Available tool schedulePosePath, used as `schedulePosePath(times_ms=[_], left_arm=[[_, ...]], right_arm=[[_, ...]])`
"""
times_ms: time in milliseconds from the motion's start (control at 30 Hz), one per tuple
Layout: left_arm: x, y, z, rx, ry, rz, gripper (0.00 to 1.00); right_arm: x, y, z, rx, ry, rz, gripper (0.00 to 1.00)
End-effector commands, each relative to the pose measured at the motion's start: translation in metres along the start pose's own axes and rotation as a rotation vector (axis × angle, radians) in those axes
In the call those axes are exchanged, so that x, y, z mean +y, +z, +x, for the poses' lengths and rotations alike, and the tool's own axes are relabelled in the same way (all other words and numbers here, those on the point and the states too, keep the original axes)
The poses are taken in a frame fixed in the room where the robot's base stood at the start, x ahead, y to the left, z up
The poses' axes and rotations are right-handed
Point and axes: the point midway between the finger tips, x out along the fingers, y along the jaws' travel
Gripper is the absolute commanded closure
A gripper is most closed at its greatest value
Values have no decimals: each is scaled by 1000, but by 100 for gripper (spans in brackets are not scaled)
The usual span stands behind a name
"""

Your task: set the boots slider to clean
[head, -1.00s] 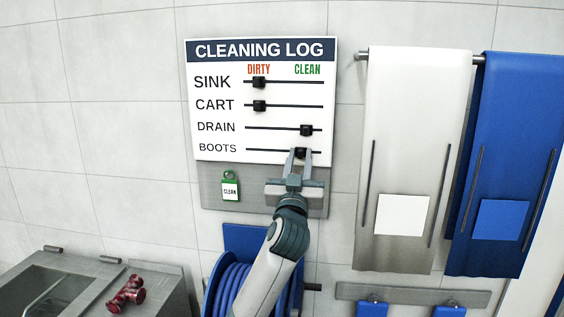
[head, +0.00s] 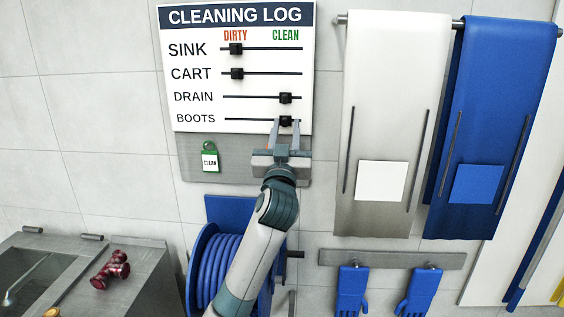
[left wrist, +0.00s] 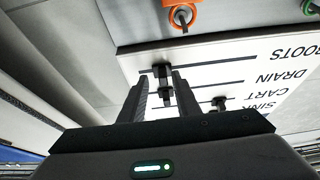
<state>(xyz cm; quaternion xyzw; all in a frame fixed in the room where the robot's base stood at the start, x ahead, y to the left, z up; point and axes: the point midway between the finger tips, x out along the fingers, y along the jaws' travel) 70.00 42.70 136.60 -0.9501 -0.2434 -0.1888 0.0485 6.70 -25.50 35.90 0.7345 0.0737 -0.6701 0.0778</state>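The boots slider (head: 285,121) is a black knob on the lowest rail of the white cleaning log board (head: 215,84). It sits toward the right end, under the green CLEAN heading and in line with the drain knob (head: 285,98). My left gripper (head: 286,124) is just below and in front of it, fingers apart on either side of the knob. In the left wrist view the boots knob (left wrist: 161,71) shows beyond the gap between the fingertips (left wrist: 158,82), with the drain knob close by. My right gripper is not in view.
Sink (head: 236,49) and cart (head: 237,73) knobs sit under DIRTY. A green CLEAN tag (head: 210,158) and an orange tag (left wrist: 182,14) hang below the board. A blue hose reel (head: 222,265) is beneath; aprons (head: 392,100) hang at the right.

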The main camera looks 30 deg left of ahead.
Motion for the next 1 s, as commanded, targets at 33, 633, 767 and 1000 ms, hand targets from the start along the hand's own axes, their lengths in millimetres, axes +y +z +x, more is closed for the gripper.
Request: schedulePosePath(times_ms=[33,633,767,1000], left_arm=[[0,2,-5,0,0,-1,70],[0,5,-114,-2,0,-5,70],[0,4,-137,-3,-1,-3,70],[0,2,-163,-4,-1,-1,70]], right_arm=[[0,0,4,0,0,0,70],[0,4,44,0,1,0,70],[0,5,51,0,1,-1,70],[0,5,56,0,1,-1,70]])
